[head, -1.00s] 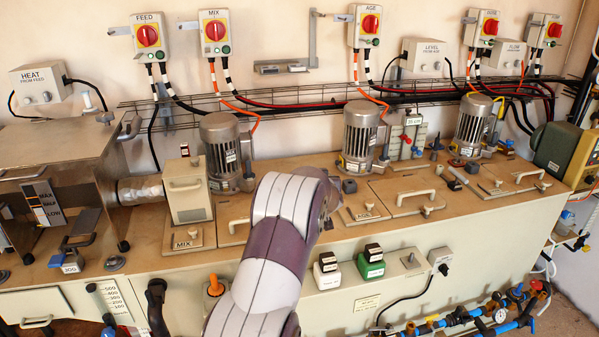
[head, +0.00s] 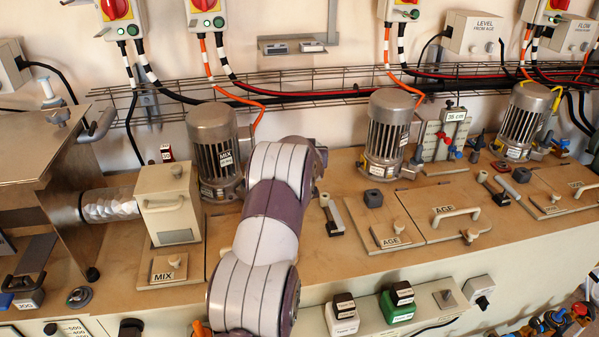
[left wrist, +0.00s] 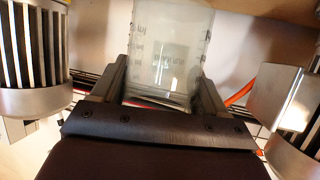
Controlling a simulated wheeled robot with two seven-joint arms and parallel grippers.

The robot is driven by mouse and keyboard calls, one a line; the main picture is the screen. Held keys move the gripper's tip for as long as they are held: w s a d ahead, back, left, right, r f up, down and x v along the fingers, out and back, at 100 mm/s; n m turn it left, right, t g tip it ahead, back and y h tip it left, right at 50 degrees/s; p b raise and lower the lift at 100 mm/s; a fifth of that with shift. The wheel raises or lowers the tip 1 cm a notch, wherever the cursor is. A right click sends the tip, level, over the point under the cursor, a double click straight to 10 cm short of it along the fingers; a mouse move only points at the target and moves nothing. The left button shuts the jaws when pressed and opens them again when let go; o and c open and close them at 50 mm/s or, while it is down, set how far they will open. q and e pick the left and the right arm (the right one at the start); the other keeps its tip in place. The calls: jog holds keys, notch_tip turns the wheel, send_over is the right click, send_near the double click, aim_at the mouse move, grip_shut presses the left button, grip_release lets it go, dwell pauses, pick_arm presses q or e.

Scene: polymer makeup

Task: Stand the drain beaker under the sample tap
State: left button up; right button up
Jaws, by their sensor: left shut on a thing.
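The beaker (left wrist: 172,45) is clear, with faint graduation marks, and shows in the left wrist view. My left gripper (left wrist: 165,82) is shut on it, with one dark finger on each side. My right gripper is not in view. Valves (head: 553,322) show at the lower right edge of the head view; I cannot tell which fitting is the sample tap.
The bench top (head: 335,180) carries motors, including a middle one (head: 388,138), and a lidded AGE hatch (head: 440,212). A cream MIX box (head: 168,203) stands left of my arm. A wire cable tray (head: 330,82) runs along the wall. Black and green-based blocks (head: 398,302) sit on the front ledge.

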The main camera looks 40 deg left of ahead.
pick_arm(q)
jog(key=a+f, duration=0.1)
jog(key=f, duration=0.1)
jog(key=a+f, duration=0.2)
jog(key=s+a+f, duration=0.1)
jog(key=f, duration=0.1)
jog(key=shift+a+f+p, duration=0.25)
jog(key=shift+f+p, duration=0.05)
jog(key=shift+f, duration=0.1)
jog(key=shift+w+a+f, duration=0.15)
jog(key=shift+f, duration=0.25)
jog(key=o, duration=1.1)
